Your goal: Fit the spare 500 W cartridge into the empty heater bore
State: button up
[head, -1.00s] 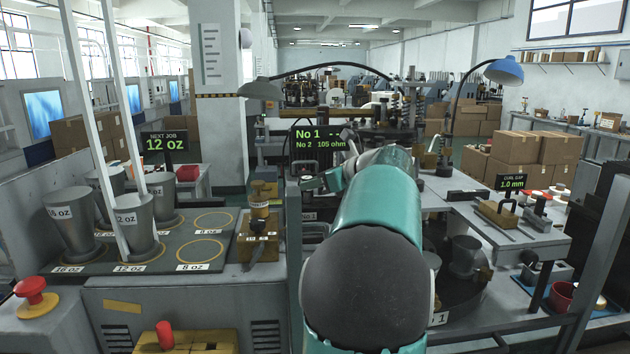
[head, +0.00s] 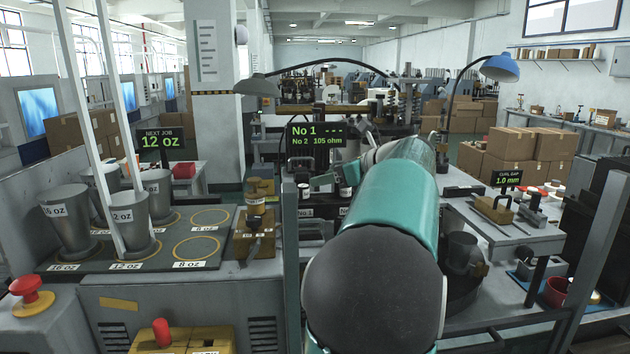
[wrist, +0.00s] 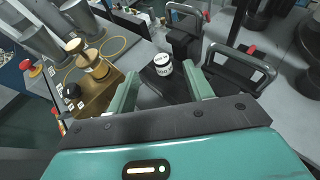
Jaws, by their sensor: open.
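My gripper (wrist: 164,84) is open, its two pale green fingers apart with nothing between them that I can see held. In the wrist view, a white-topped round piece (wrist: 163,65) with unreadable small print stands on a dark block just beyond the fingertips. In the head view, my gripper (head: 324,182) is partly hidden by my arm, over the machine's front. Two small pale-topped pieces stand near it, one above a No.1 label (head: 304,212). I cannot tell which piece is the spare cartridge. The empty bore is not clearly visible. The display (head: 317,137) shows dashes for No 1 and 105 ohm for No 2.
A brass block (head: 254,245) with a brass-coloured jar stands left of the gripper; it also shows in the wrist view (wrist: 97,95). Dark looped handles (wrist: 242,70) rise right of the fingers. Grey cups (head: 68,225) stand on the left tray. A side table (head: 520,232) is at right.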

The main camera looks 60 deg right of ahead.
jog(key=v, duration=0.8)
jog(key=shift+s+r, duration=0.15)
jog(key=shift+s, duration=0.05)
dwell(0.3)
